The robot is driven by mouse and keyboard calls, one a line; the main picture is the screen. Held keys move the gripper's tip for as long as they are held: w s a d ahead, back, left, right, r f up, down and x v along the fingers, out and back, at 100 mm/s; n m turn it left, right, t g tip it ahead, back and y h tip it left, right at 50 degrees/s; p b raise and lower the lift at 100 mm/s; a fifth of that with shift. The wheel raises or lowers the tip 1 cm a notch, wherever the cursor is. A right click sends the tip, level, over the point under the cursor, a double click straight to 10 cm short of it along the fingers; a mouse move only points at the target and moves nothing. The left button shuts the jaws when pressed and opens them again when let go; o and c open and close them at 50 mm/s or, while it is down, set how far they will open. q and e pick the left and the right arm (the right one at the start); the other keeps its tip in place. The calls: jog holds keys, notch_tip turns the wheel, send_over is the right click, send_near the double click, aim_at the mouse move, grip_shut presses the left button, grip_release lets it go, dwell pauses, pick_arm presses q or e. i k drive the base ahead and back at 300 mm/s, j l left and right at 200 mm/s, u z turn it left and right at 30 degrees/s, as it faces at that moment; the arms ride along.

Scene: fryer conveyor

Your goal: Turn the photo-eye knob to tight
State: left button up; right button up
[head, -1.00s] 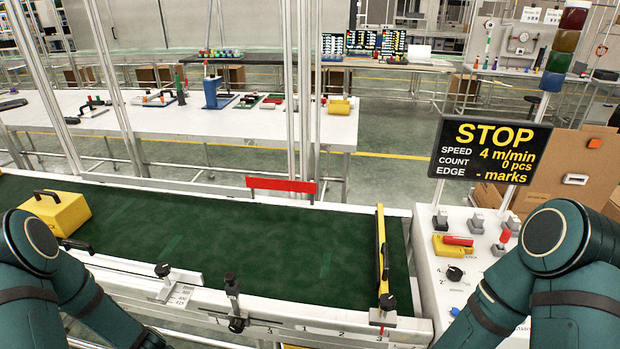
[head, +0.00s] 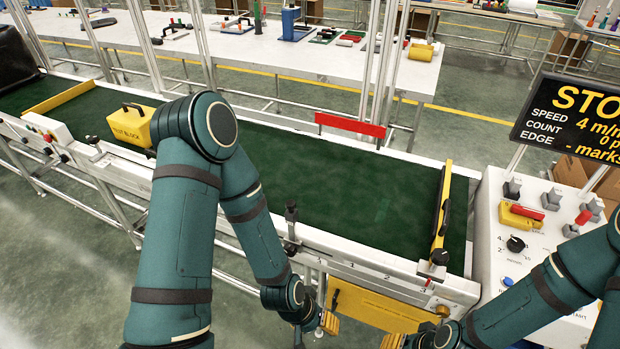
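No knob in the head view is readably labelled photo-eye. A black upright post with a knob-like top (head: 291,212) is clamped to the conveyor's front rail. A smaller fitting with a red part (head: 437,262) sits at the rail's right end. My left gripper (head: 328,321) is below the front rail, beside a yellow panel (head: 378,309); a yellow fingertip shows and the arm hides much else. My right gripper (head: 394,341) is low at the bottom edge, partly cut off. I cannot tell whether either is open, and I see nothing held.
The green conveyor belt (head: 330,190) carries a yellow block with a black handle (head: 133,122). A yellow-black bar (head: 442,212) crosses its right end. The white control box (head: 490,235) has a black dial (head: 515,244). The display (head: 570,118) shows STOP, partly cut off.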

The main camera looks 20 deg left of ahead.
aim_at(289, 250)
jog(key=u, duration=0.85)
jog(key=i+l+u, duration=0.2)
jog(key=l, duration=0.15)
